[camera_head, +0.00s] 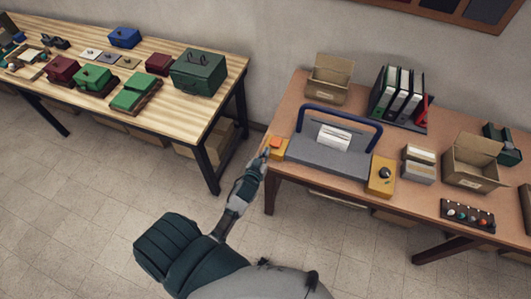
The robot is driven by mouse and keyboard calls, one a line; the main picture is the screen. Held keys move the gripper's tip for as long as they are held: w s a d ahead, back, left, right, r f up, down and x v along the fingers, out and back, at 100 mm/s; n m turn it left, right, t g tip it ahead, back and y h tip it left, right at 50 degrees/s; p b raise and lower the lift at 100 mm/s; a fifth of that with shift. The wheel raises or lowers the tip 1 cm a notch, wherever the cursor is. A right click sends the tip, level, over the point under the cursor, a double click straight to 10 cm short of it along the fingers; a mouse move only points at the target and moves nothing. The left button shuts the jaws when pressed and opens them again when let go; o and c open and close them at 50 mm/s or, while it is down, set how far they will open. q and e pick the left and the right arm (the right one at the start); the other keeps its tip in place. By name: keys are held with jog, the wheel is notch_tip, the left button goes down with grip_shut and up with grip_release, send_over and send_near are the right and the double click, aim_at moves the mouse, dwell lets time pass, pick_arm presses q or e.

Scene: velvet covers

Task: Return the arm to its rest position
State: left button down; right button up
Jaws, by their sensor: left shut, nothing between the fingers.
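My left arm reaches up from the bottom of the head view. My left gripper (265,154) is shut and empty at the left edge of the right table (304,193). It is close to a small yellow box with an orange button (276,145); I cannot tell whether it touches it. A grey device with a blue handle (325,160) stands just to the right, with white paper (334,138) in it. My right gripper is not in view.
The left table (205,112) holds several boxes, including a large green one (199,72). An open cardboard box (474,163), binders (399,95) and a yellow box with a black knob (382,176) are on the right table. The tiled floor (80,190) between and before the tables is clear.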

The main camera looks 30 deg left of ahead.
pick_arm(q)
jog(key=shift+a, duration=0.15)
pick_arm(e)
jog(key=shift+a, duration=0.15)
pick_arm(q)
jog(key=s+d+f+m+g+h+b, duration=0.1)
jog(key=s+d+f+g, duration=0.3)
jog(key=f, duration=0.7)
jog(key=s+d+f+m+g+h, duration=0.1)
jog(key=s+f, duration=0.6)
jog(key=f, duration=0.5)
jog(key=s+d+f+m+g+h+b, duration=0.1)
jog(key=s+d+f+g, duration=0.3)
jog(key=f, duration=0.7)
jog(key=s+f+g, duration=0.1)
jog(key=s+f, duration=0.4)
jog(key=s, duration=0.5)
jog(key=s+f+m+g+b, duration=0.1)
jog(key=s+f, duration=0.4)
jog(key=s, duration=0.5)
jog(key=s+f+m+g, duration=0.1)
jog(key=s+f+g, duration=0.2)
jog(key=s, duration=0.8)
notch_tip(320, 180, down, 3)
jog(key=shift+d+r+b, duration=0.2)
jog(key=shift+d+b, duration=0.1)
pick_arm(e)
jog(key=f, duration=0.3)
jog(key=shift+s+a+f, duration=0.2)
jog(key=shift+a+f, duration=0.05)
